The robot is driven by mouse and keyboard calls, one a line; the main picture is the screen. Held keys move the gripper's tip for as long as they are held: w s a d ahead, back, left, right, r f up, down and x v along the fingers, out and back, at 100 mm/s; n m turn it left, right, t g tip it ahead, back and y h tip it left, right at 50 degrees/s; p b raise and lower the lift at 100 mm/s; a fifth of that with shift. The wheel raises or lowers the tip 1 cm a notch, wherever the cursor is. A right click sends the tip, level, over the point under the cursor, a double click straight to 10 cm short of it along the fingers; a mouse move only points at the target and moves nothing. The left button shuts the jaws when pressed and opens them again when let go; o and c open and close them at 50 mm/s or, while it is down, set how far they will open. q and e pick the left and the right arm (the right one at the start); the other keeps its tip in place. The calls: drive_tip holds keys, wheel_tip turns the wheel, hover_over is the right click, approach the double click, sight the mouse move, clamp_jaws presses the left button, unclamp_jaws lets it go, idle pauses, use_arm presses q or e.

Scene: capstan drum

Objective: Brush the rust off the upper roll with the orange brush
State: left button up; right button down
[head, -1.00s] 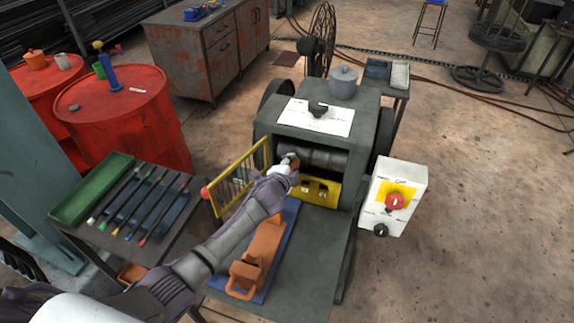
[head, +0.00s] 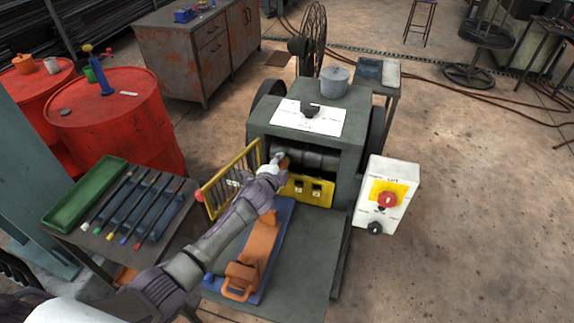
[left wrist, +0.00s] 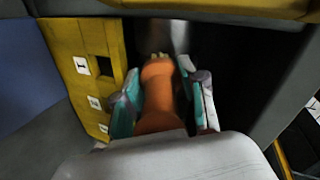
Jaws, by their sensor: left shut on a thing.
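My left gripper (head: 278,160) reaches into the front opening of the grey machine (head: 305,125), at the left end of the upper roll (head: 315,161). It is shut on the orange brush (left wrist: 160,110), whose handle lies between the teal fingers in the left wrist view. The brush's pale bristle tip (left wrist: 158,57) points into the dark opening, close to a grey metal surface; whether it touches cannot be told. The brush (head: 285,163) is mostly hidden by the hand in the head view. The roll looks dull grey-brown. My right gripper is not in view.
A yellow barred guard (head: 232,180) stands swung open left of the opening. A yellow panel (head: 309,191) sits below the roll. An orange tool (head: 256,245) lies on a blue mat under my arm. A control box (head: 386,195) with a red button stands at right.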

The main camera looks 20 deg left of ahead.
use_arm(q)
drive_tip(key=shift+a, duration=0.1)
drive_tip(key=s+p, duration=0.2)
drive_tip(key=s, duration=0.2)
drive_tip(key=shift+s+r, duration=0.1)
drive_tip(key=shift+r, duration=0.05)
drive_tip(key=shift+s+a+p, duration=0.1)
drive_tip(key=shift+s+p, duration=0.25)
drive_tip(key=shift+s, duration=0.5)
drive_tip(key=s+p, duration=0.1)
drive_tip(key=s, duration=0.2)
idle(0.4)
